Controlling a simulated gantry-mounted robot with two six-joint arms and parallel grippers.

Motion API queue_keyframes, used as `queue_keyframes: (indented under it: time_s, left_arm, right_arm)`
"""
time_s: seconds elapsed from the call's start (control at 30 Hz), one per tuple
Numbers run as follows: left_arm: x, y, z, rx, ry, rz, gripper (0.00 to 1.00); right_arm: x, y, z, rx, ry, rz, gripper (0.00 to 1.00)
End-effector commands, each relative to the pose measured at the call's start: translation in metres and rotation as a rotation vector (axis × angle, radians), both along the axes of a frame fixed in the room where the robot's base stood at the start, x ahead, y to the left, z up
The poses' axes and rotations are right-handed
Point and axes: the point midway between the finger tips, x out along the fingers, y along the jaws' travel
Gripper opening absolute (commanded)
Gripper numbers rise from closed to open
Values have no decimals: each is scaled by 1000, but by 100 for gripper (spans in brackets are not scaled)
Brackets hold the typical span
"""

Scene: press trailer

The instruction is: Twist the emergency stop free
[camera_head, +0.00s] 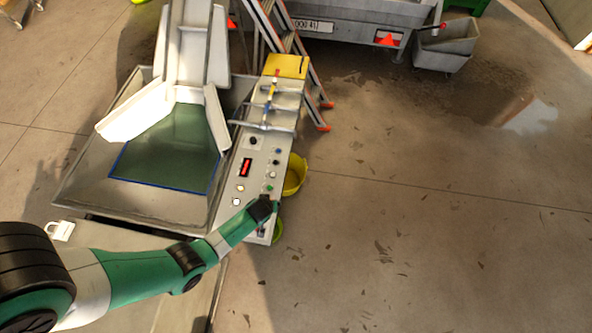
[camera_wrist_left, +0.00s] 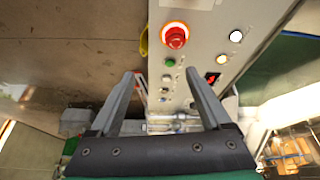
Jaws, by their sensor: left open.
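The emergency stop (camera_wrist_left: 175,37) is a red mushroom button on an orange-red ring on the grey control panel (camera_wrist_left: 199,15). It shows near the top of the left wrist view. My left gripper (camera_wrist_left: 161,74) is open, its two fingers apart and empty, with the button beyond the fingertips. In the head view my left gripper (camera_head: 268,205) is over the near end of the panel (camera_head: 228,203) and hides the button there. My right gripper is not in view.
The panel carries a green button (camera_wrist_left: 170,62), white lamps and a red display (camera_head: 245,167). A hopper with a green inside (camera_head: 175,145) stands left of it. A yellow bucket (camera_head: 295,174) is at its right. Open floor lies further right.

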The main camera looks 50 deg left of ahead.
Motion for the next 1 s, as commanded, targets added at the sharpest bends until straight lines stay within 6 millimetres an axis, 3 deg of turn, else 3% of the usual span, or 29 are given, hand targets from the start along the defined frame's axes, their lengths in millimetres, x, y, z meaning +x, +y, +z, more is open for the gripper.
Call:
queue_keyframes:
  time_s: [0.03, 0.13, 0.33, 0.73, 1.0]
  left_arm:
    - [-13, 1, -9, -3, 18, 9, 82]
    - [-24, 2, -15, -7, 32, 23, 82]
    - [-20, 6, -22, -6, 28, 25, 82]
    - [-1, 31, -102, -7, 26, 26, 82]
    - [5, 39, -121, -7, 25, 23, 82]
  right_arm:
    - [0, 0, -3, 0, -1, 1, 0]
    - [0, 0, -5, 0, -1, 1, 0]
    - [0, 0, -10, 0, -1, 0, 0]
    - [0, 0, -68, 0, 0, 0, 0]
    - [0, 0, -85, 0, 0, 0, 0]
